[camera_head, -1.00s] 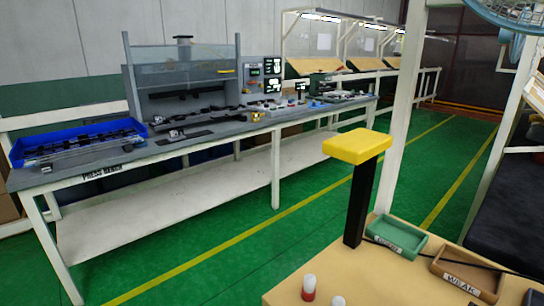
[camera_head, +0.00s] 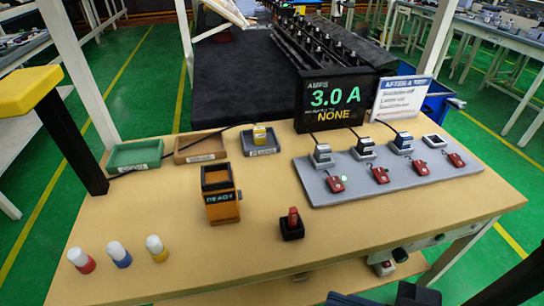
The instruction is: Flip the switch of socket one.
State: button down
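A grey socket board (camera_head: 400,186) lies on the right of the wooden table in the head view. It carries a row of sockets with a red switch in front of each. The leftmost red switch (camera_head: 336,184) has a small green light beside it. More red switches sit to its right, such as the second (camera_head: 380,175) and the rightmost (camera_head: 456,160). Plugs sit in the three left sockets, the first being a grey one (camera_head: 322,155). I cannot read socket numbers. Dark parts, probably of my arm, show at the bottom right edge. My gripper's fingers are not visible.
A display (camera_head: 335,98) reads 3.0 A and NONE behind the board, next to a white sign (camera_head: 402,97). An orange READY box (camera_head: 220,195), a black base with a red lever (camera_head: 292,226), trays (camera_head: 135,155) and capped bottles (camera_head: 118,254) stand left.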

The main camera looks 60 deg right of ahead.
aim_at(334, 182)
jog(key=k+j, duration=0.85)
